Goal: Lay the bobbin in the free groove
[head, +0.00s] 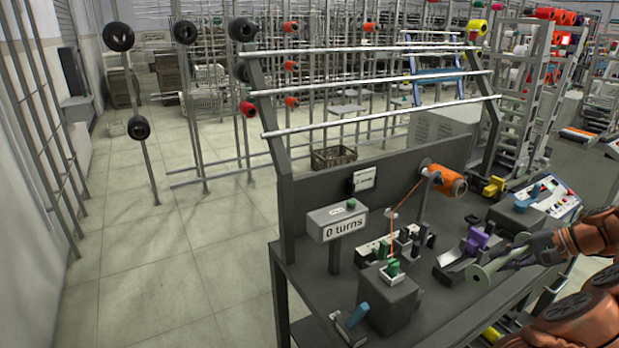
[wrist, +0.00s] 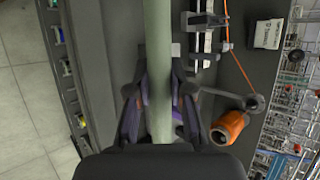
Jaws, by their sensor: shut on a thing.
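The bobbin (head: 500,261) is a pale green rod with a round flange at each end. My gripper (head: 521,254) is shut on its middle and holds it tilted, at the right of the bench. In the wrist view the bobbin (wrist: 159,70) runs up between the two fingers of my gripper (wrist: 160,97); its ends are out of that view or hidden. A grey holder with a purple part (head: 478,240) stands just left of the bobbin. I cannot make out a free groove clearly.
An orange spool (head: 447,181) feeds a thread down to a grey block (head: 388,303) with green parts. A "0 turns" counter box (head: 338,221) stands to its left. Bars of a metal frame (head: 375,84) cross above the bench. Bare bench top (head: 318,285) shows at the left.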

